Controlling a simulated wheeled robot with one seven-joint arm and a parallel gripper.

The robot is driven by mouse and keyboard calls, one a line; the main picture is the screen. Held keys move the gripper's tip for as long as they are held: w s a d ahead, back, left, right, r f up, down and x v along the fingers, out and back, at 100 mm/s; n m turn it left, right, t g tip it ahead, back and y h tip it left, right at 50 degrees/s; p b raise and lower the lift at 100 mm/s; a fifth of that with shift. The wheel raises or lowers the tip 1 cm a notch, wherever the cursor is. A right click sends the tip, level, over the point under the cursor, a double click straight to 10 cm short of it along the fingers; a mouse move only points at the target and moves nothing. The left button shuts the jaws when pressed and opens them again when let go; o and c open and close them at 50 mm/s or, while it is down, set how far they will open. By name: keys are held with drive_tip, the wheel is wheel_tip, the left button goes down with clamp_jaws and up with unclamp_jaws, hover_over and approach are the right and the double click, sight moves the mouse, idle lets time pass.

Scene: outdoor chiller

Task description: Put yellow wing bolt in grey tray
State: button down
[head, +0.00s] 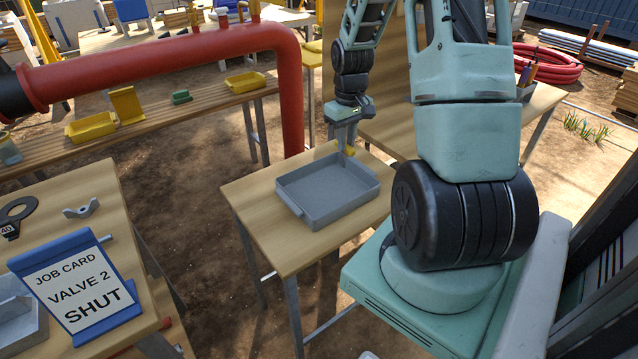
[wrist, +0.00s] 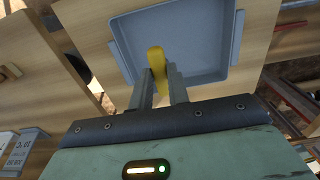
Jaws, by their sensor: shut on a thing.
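The grey tray (head: 318,213) sits on a small wooden table in the middle of the head view. It also fills the upper part of the wrist view (wrist: 219,72). My gripper (head: 347,147) hangs over the tray's far right part, pointing down. It is shut on the yellow wing bolt (wrist: 156,62), whose yellow end also shows below the jaws in the head view (head: 350,152). In the wrist view the bolt appears over the tray's inside, between my fingertips (wrist: 160,75). I cannot tell exactly how high above the tray floor it is.
A job card reading "VALVE 2 SHUT" (head: 76,286) stands on the left bench with a grey wing-shaped part (head: 81,209). A red pipe (head: 180,58) runs behind the table. Yellow trays (head: 91,127) sit on the back bench. The grey tray's visible floor is clear.

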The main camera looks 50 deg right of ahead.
sight(344, 167)
wheel_tip(344, 167, down, 10)
drive_tip(key=shift+r+p, duration=0.1)
drive_tip(key=shift+p, duration=0.4)
drive_tip(key=c, duration=1.3)
unclamp_jaws()
drive_tip(key=shift+c, duration=0.2)
wheel_tip(344, 167, up, 12)
drive_tip(key=shift+w+a+r+b, duration=0.1)
drive_tip(key=shift+b, duration=0.6)
